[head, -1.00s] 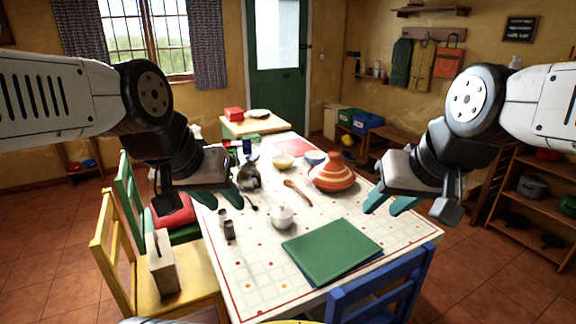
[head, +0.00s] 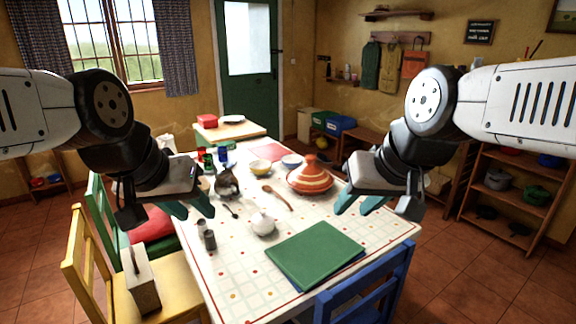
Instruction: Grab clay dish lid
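The clay dish (head: 309,186) with its cone-shaped, orange and white striped lid (head: 309,173) stands on the right side of the white table (head: 236,279). The lid sits on the dish. My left gripper (head: 192,209) is above the table's left edge, well to the left of the lid. My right gripper (head: 362,205) is to the right of the lid and nearer to me, by the table's right edge. Both grippers have their teal fingers apart with nothing between them. Neither touches the lid.
A green board (head: 314,251), a white sugar pot (head: 263,223), a wooden spoon (head: 277,198) and bowls (head: 260,167) lie around the dish. A blue chair (head: 366,287) stands at the near side. A yellow chair (head: 88,262) stands at the left.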

